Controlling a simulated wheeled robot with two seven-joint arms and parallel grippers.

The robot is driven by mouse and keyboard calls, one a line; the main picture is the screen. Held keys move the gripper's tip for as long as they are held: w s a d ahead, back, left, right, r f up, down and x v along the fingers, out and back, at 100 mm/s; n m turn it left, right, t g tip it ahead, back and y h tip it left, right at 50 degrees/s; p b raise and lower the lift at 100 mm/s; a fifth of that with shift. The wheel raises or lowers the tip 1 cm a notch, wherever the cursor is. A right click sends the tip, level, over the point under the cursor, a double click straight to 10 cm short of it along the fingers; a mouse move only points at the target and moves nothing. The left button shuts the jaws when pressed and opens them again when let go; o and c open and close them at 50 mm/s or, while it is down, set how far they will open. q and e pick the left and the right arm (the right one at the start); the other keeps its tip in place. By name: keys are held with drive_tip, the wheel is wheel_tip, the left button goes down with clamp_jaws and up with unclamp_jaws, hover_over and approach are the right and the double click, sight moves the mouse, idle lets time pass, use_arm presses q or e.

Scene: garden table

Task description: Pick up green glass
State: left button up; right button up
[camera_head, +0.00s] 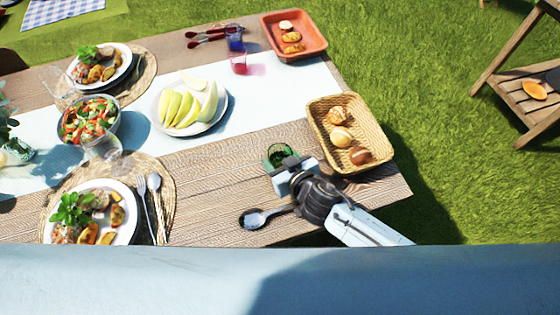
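The green glass (279,153) stands on the wooden table, left of the bread basket. My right gripper (287,167) is right at the glass, reaching in from the lower right. Its body covers the lower, near side of the glass, and the upper part of the glass shows beyond it. The fingertips are too small and partly hidden to tell whether they are open around the glass or closed on it. My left gripper is not in view.
A bread basket (374,148) stands close to the right of my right gripper. A dark ladle or spoon (256,217) lies below left. A plate of melon slices (213,124) and a red glass (239,63) are farther back. Bare wood (215,170) lies left of the glass.

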drive_tip(key=c, duration=0.5)
drive_tip(key=shift+r, duration=0.2)
